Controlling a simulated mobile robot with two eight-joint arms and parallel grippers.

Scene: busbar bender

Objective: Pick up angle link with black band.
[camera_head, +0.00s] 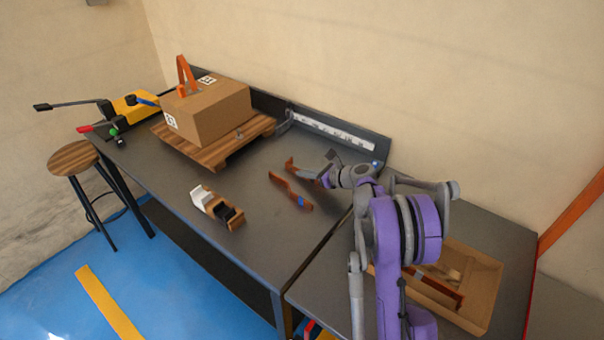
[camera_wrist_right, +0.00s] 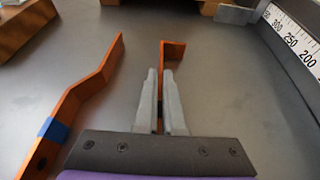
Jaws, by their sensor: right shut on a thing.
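My left gripper is not in view.
A bent copper bar with a blue band (camera_head: 290,192) lies to the left; it also shows in the right wrist view (camera_wrist_right: 52,128). A cardboard box (camera_head: 215,112) stands on a wooden pallet (camera_head: 214,152). A ruler strip (camera_head: 330,131) lines the back edge. A tray (camera_head: 478,292) is at right.

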